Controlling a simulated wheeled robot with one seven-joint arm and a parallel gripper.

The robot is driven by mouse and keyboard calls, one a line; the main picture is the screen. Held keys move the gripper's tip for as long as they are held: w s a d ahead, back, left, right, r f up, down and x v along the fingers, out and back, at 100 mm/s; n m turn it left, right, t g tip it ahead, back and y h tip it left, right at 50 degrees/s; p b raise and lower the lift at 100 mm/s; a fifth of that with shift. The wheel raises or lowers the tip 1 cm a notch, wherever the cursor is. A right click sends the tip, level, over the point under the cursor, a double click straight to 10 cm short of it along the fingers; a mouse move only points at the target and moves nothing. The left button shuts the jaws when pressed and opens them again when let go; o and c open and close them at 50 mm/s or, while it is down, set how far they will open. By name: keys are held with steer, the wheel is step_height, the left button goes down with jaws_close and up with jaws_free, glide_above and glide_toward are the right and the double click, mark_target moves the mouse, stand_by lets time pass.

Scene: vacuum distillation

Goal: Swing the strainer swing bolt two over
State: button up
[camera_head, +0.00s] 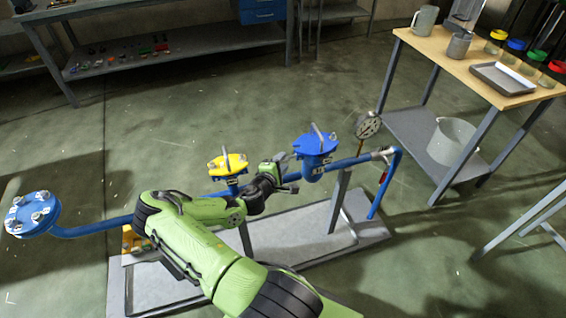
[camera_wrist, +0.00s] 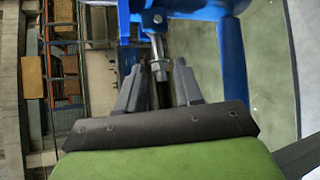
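The blue-lidded strainer (camera_head: 316,150) stands on the blue pipe, with a handle on its lid. My gripper (camera_head: 290,172) is close to its left side. In the wrist view, my gripper (camera_wrist: 158,84) has its two fingers apart. A metal swing bolt (camera_wrist: 157,50) with a nut stands between and just beyond the fingertips, in line with the gap. A gap shows on both sides of the bolt, so it does not look gripped. Its far end meets the blue strainer body (camera_wrist: 190,8). I cannot tell which numbered bolt it is.
A yellow-lidded fitting (camera_head: 228,164) stands left of my gripper, close to my arm. A blue bolted flange (camera_head: 33,213) is at the far left. A pressure gauge (camera_head: 368,125) rises to the right of the strainer. A wooden-topped table (camera_head: 455,66) stands at the right.

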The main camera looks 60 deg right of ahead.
steer(key=shift+x, duration=1)
jaws_close()
steer(key=shift+r+p, duration=0.1)
steer(key=shift+p, duration=0.2)
